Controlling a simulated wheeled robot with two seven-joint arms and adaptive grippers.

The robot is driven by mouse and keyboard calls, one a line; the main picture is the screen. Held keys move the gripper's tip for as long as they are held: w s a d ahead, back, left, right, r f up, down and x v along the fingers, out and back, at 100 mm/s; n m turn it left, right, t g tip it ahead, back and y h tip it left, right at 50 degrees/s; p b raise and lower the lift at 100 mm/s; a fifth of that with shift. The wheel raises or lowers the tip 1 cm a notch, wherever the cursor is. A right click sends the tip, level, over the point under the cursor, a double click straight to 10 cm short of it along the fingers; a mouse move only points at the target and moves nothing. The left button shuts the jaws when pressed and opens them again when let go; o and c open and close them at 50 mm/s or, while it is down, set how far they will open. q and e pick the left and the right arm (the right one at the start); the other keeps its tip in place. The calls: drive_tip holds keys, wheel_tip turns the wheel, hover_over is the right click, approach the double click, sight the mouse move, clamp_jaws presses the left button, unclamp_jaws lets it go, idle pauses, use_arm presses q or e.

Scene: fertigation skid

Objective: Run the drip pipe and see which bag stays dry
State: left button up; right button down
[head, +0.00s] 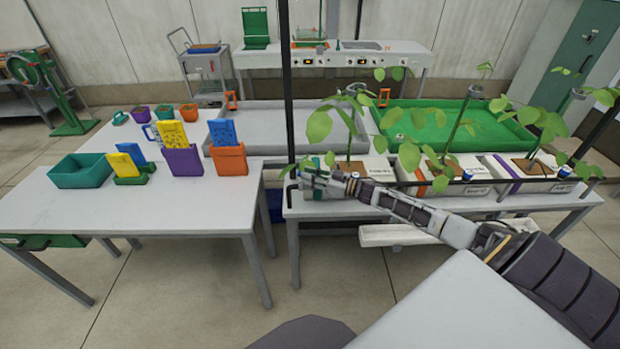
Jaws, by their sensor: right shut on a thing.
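A thin dark drip pipe (525,181) runs along the front of three white bags on the right table. The left bag (377,172), middle bag (470,171) and right bag (506,170) each hold a leafy green plant and carry a small label, too small to read surely. Blue-topped fittings show near the bags. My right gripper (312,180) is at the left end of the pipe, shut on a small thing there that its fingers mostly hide. No water is visible, and I cannot tell which bag is wet or dry. My left gripper is out of view.
The left table (190,215) holds a teal bin (82,171), a purple holder (182,160) and an orange holder (229,160) with cards. A grey tray (265,145) and a green tray (455,143) lie behind. A dark upright post (287,75) stands near my right gripper.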

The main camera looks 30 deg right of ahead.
drive_tip(key=c, duration=1.4)
unclamp_jaws()
drive_tip(key=shift+v, duration=5.95)
